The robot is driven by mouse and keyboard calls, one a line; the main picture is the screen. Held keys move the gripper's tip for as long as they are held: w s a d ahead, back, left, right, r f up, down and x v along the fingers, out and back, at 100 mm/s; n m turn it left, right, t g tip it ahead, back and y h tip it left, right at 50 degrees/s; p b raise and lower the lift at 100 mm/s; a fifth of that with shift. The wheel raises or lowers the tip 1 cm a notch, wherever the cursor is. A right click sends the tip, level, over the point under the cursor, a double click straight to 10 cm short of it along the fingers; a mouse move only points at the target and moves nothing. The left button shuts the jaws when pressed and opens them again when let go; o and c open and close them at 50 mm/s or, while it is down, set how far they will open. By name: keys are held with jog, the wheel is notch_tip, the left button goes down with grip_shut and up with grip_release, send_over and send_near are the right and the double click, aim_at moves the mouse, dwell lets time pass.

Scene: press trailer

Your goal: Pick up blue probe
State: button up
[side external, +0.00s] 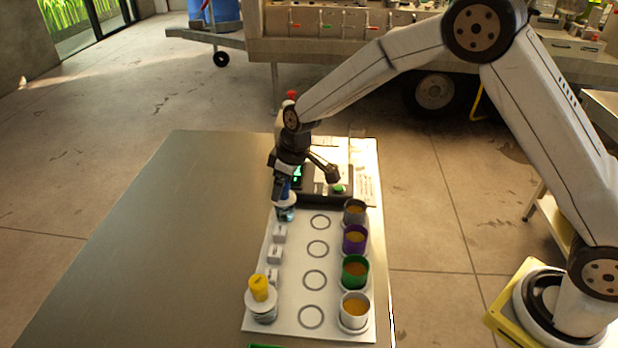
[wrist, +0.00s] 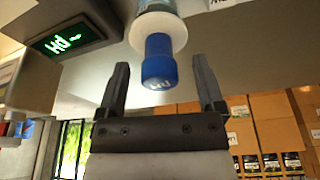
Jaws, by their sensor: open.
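In the side view the blue probe (side external: 285,189) stands in a small bottle-like holder (side external: 286,209) near the back left of the white board. My gripper (side external: 284,188) is open there, pointing down around the probe's top and partly hiding it.
A yellow probe (side external: 260,287) stands in a similar holder at the front left. Several filled cups, including a purple one (side external: 354,239), line the board's right side. A dark meter with a green display (wrist: 70,42) is close to my gripper. The table's left side (side external: 170,250) is clear.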

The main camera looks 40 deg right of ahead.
jog(key=shift+x, duration=0.9)
jog(key=shift+c, duration=0.2)
grip_shut()
jog(key=shift+r, duration=0.1)
jog(key=shift+r, duration=0.5)
notch_tip(320, 180, up, 2)
jog(key=s+d+r, duration=0.2)
jog(key=s+r, duration=0.7)
jog(key=s, duration=0.4)
jog(key=shift+s+d+r, duration=0.35)
jog(key=shift+s+r, duration=0.05)
